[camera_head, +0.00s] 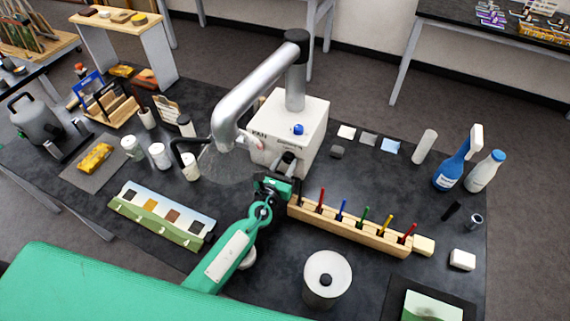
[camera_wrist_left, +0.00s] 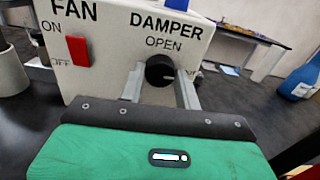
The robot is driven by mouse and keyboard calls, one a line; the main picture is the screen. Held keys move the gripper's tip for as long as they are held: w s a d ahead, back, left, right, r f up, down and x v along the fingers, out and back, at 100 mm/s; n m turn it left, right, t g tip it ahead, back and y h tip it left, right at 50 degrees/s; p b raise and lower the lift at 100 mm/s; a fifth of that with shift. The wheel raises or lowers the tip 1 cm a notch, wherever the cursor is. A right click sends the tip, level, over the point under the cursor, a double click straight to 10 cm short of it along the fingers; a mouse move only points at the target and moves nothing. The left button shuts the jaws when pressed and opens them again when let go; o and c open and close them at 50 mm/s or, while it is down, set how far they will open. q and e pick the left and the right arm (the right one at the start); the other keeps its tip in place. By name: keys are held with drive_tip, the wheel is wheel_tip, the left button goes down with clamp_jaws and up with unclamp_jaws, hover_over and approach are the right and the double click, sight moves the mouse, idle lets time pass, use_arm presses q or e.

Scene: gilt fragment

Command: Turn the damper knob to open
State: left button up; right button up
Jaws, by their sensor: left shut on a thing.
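The damper knob (camera_wrist_left: 159,71) is a black round knob on the front of a white box (camera_wrist_left: 105,45), under the words DAMPER and OPEN. In the left wrist view my left gripper (camera_wrist_left: 160,85) has a finger on each side of the knob and is shut on it. In the head view my left gripper (camera_head: 286,172) reaches the front of the white box (camera_head: 300,125), where the knob is mostly hidden by the gripper. A faint light mark shows on the knob's right side. My right gripper is not in view.
A red fan switch (camera_wrist_left: 78,50) is left of the knob. A grey duct arm (camera_head: 255,95) rises from the box. A wooden rack of coloured tools (camera_head: 350,230) stands close right of my arm, a white canister (camera_head: 327,280) in front. White jars (camera_head: 160,156) stand left.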

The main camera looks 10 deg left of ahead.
use_arm(q)
drive_tip(key=n+b, duration=0.1)
drive_tip(key=n, duration=0.3)
drive_tip(key=shift+f+b, duration=0.1)
drive_tip(key=shift+b, duration=0.25)
drive_tip(key=n+b, duration=0.1)
drive_tip(key=n, duration=0.3)
drive_tip(key=shift+n, duration=0.3)
drive_tip(key=n+b, duration=0.1)
drive_tip(key=n, duration=0.3)
drive_tip(key=shift+n, duration=0.3)
drive_tip(key=n, duration=0.4)
drive_tip(key=shift+b, duration=0.4)
drive_tip(key=shift+n, duration=0.4)
drive_tip(key=o, duration=1)
drive_tip(key=shift+s, duration=0.1)
